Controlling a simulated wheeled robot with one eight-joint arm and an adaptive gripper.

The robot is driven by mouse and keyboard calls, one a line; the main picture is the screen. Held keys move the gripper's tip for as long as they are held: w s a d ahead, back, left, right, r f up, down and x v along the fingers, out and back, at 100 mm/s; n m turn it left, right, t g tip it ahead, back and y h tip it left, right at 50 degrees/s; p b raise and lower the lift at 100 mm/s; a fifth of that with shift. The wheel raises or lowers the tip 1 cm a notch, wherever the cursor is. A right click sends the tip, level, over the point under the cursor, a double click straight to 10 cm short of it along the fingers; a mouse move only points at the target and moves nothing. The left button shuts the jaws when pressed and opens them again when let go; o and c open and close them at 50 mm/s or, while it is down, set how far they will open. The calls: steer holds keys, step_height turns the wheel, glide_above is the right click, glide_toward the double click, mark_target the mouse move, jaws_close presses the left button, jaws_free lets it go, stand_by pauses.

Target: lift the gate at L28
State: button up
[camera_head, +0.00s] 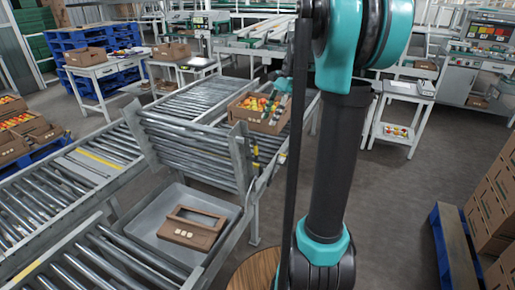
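A gate-like roller section (190,150) with metal side plates stands steeply tilted across the conveyor line, left of centre. Below and in front of it is a gap in the line. No L28 label is readable. My gripper (268,105) seems to be at the small teal and dark parts over a tomato crate (258,126), just beyond the gate's right end. Its fingers are too small to make out, and I cannot tell whether it touches the gate or the crate. My arm's upper links fill the right of centre and hide part of the view.
A grey tray (150,222) lies in the gap with an open brown carton (193,228) in it. Roller conveyors run to the front left (95,262) and back (205,96). Stacked cartons (492,205) and a blue pallet (445,250) stand right. Floor (400,190) is clear between.

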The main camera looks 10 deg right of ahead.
mark_target(256, 157)
steer(key=x, duration=1.4)
steer(key=shift+a+f, duration=0.15)
steer(key=shift+f, duration=0.05)
jaws_close()
